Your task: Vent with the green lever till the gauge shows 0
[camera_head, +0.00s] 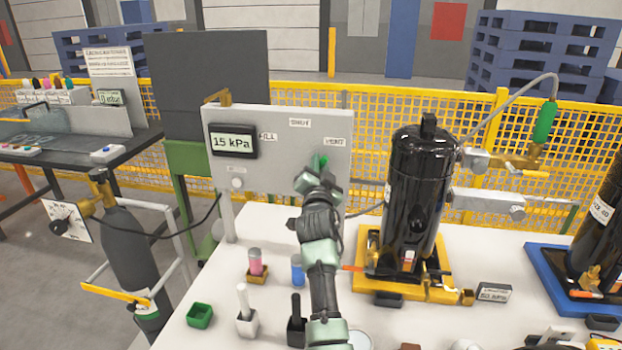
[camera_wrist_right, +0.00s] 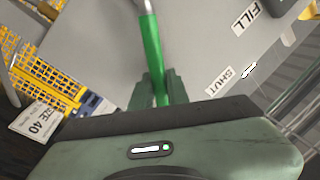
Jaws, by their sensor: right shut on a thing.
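The gauge (camera_head: 232,140) on the grey panel (camera_head: 285,115) reads 15 kPa. The panel carries FILL, SHUT and VENT labels; VENT (camera_head: 335,141) is the right one. My right gripper (camera_head: 318,166) is at the panel, below the SHUT and VENT labels. In the right wrist view the green lever (camera_wrist_right: 151,45) runs between the fingers (camera_wrist_right: 160,90), which are shut on it. There the SHUT label (camera_wrist_right: 220,81) lies right of the lever and the FILL label (camera_wrist_right: 249,15) farther up right. The head view shows only a bit of green, so the lever's exact angle is unclear. My left gripper is not in view.
A black compressor (camera_head: 412,195) on a yellow base stands right of the panel, with a hose running to a green-handled fitting (camera_head: 544,122). Small holders, including a green box (camera_head: 199,315), stand on the white table (camera_head: 225,275). A grey cylinder (camera_head: 132,250) stands left.

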